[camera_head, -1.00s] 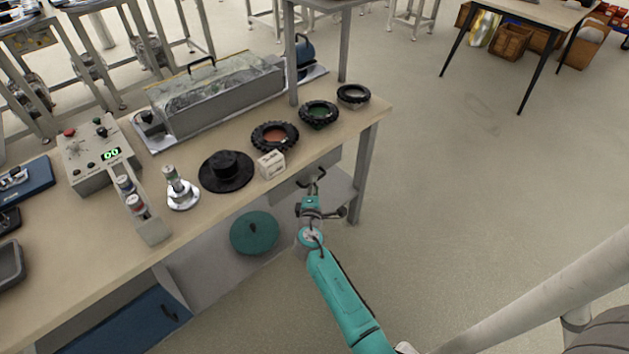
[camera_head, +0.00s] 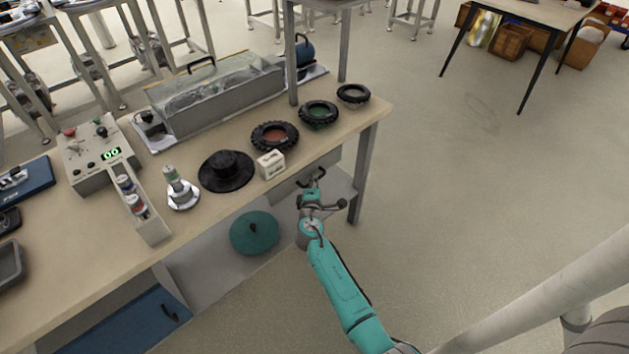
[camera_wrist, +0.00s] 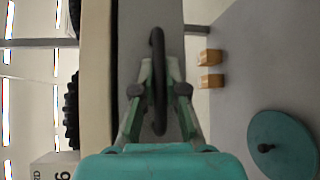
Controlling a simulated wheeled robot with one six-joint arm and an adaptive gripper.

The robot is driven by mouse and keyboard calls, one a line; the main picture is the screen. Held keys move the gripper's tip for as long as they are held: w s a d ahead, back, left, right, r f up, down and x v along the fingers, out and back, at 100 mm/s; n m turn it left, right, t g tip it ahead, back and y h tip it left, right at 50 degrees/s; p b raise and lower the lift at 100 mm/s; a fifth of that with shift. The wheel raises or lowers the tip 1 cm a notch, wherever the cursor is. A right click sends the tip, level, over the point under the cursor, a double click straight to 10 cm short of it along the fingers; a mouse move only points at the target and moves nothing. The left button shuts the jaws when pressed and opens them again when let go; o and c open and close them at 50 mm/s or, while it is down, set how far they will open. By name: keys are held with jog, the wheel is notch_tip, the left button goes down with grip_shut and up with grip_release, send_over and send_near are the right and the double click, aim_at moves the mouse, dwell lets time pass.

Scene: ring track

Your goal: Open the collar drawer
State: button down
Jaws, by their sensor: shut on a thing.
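The grey drawer (camera_head: 292,188) is under the right end of the bench, and its front looks closed. It has a black bar handle (camera_head: 317,174). My gripper (camera_head: 313,184) is at this handle, in front of the drawer. In the wrist view the handle (camera_wrist: 158,50) stands upright in the picture between the two green fingers of my gripper (camera_wrist: 160,92). They are shut on it, one finger on each side. The grey drawer front (camera_wrist: 132,40) lies behind them. Whether it has a gap along its edge is hard to tell.
A teal disc (camera_head: 254,233) lies below. A bench leg (camera_head: 363,175) stands just right of my gripper. The floor (camera_head: 480,170) to the right is clear.

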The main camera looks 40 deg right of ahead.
jog(key=s, duration=1.7)
jog(key=shift+s+d, duration=0.3)
jog(key=shift+s, duration=0.05)
jog(key=c, duration=1.2)
grip_release()
jog(key=v, duration=1.2)
